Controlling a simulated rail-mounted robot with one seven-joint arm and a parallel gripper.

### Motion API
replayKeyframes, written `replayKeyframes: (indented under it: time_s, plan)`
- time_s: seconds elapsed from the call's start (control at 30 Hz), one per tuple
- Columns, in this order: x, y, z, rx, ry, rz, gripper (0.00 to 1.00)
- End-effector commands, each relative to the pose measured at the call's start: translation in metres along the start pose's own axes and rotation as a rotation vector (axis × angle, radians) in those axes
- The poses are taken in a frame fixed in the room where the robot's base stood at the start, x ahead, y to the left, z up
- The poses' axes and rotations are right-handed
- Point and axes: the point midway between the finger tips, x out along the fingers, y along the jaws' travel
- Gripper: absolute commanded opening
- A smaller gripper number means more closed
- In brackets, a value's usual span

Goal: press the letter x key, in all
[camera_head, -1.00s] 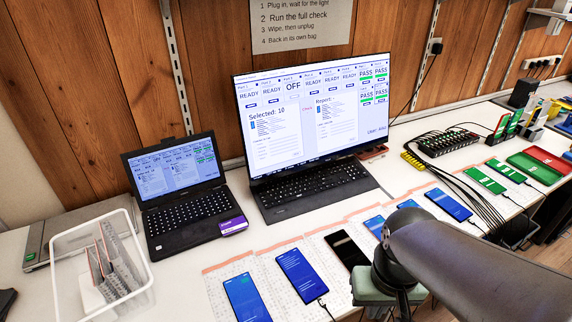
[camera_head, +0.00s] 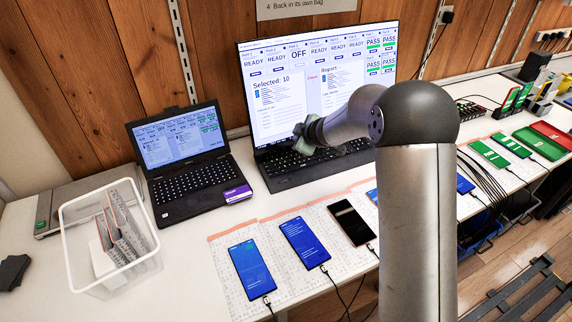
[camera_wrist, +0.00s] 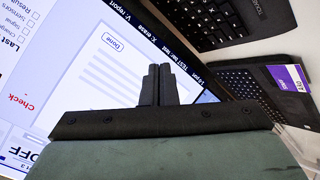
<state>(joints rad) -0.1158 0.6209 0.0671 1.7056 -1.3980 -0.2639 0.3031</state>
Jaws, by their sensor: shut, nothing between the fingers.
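The black keyboard (camera_head: 285,170) lies in front of the large monitor (camera_head: 275,105), partly behind my arm. It also shows at the top of the wrist view (camera_wrist: 208,22). Single letters, the x key among them, are too small to read. The laptop (camera_head: 178,145), with its own keys, stands to the left. My gripper (camera_head: 298,130) is over the keyboard area, in front of the monitor's screen. In the wrist view its two fingers (camera_wrist: 155,82) are together and empty, with the screen behind them. Whether they touch anything cannot be told.
A purple-labelled item (camera_head: 238,194) lies on the laptop's front right corner. A white bin (camera_head: 108,235) with grey pieces stands at the left. Several phones lie on mats along the front edge, including a blue one (camera_head: 252,270). Cables run to the right. My arm hides the table's middle right.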

Motion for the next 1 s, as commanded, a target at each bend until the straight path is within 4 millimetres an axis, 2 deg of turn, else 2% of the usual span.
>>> replayKeyframes:
  time_s: [0.03, 0.13, 0.67, 1.0]
  plan:
    - [0.013, -0.007, -0.004, -0.030, 0.033, -0.030, 0.00]
    - [0.025, -0.016, -0.009, -0.068, 0.074, -0.066, 0.00]
    - [0.032, -0.022, -0.008, -0.083, 0.087, -0.079, 0.00]
    - [0.058, -0.042, 0.011, -0.083, 0.087, -0.079, 0.00]
